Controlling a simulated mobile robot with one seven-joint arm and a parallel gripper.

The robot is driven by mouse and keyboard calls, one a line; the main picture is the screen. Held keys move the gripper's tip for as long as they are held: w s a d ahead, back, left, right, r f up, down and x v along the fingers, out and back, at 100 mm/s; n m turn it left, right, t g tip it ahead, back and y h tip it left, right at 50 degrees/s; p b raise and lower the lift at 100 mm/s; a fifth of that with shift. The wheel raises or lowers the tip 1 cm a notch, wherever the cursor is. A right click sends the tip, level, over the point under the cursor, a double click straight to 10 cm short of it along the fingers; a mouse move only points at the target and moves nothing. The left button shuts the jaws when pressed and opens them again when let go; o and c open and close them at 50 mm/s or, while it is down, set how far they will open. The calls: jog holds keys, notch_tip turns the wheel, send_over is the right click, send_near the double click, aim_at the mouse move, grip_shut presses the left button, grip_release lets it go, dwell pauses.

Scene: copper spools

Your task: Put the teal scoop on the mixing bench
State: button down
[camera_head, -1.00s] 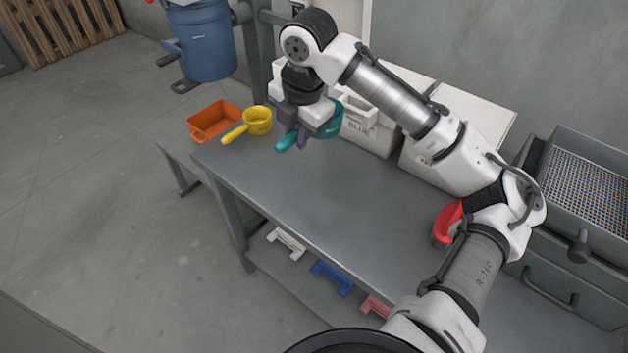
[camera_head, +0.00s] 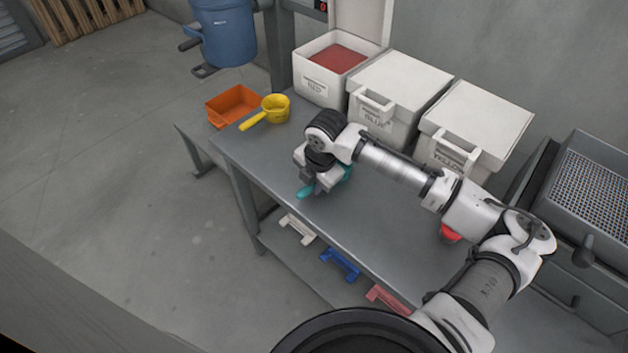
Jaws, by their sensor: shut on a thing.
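The teal scoop (camera_head: 306,192) is mostly hidden behind my gripper (camera_head: 318,187); its handle end shows at the left and part of its bowl at the right. My gripper is shut on the scoop, low over the front middle of the grey mixing bench (camera_head: 255,160). I cannot tell whether the scoop touches the bench top. A yellow scoop (camera_head: 272,110) stands at the bench's left end. A red scoop (camera_head: 450,233) is partly hidden behind my arm.
An orange tray (camera_head: 234,106) is at the left end. An open RED bin (camera_head: 325,70) and closed BLUE (camera_head: 392,95) and YELLOW (camera_head: 468,130) bins line the back. White, blue and pink brackets (camera_head: 340,264) lie on the lower shelf. A sieve box (camera_head: 590,190) stands at right.

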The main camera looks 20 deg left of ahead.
jog(key=shift+f, duration=0.2)
jog(key=c, duration=1.3)
grip_release()
